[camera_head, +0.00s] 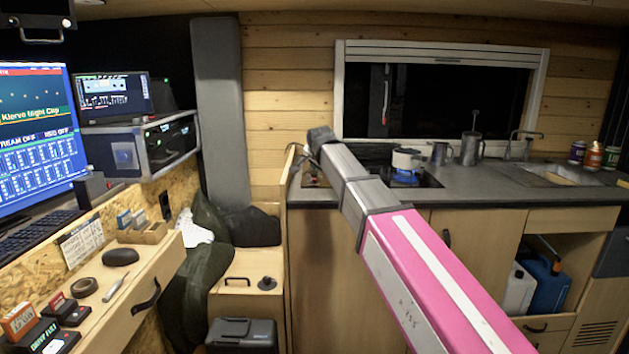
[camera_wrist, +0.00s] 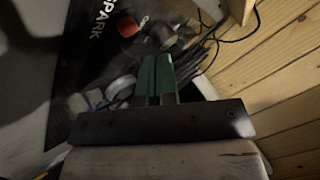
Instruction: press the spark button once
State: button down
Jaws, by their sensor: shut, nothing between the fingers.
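In the wrist view, a red round button (camera_wrist: 130,25) sits on a dark panel beside the white word SPARK (camera_wrist: 97,28). It appears to be the spark button. My gripper (camera_wrist: 155,62) shows there as two green fingers side by side, shut with nothing between them. The fingertips point toward the button's area but appear below it in the picture, with a visible gap. In the head view my arm reaches to the left end of the kitchen counter. The gripper and the button are mostly hidden there behind my wrist.
Dark cables (camera_wrist: 190,62) lie near the fingers, and a wooden wall (camera_wrist: 280,70) is at right.

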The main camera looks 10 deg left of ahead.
jog(key=shift+r, duration=1.95)
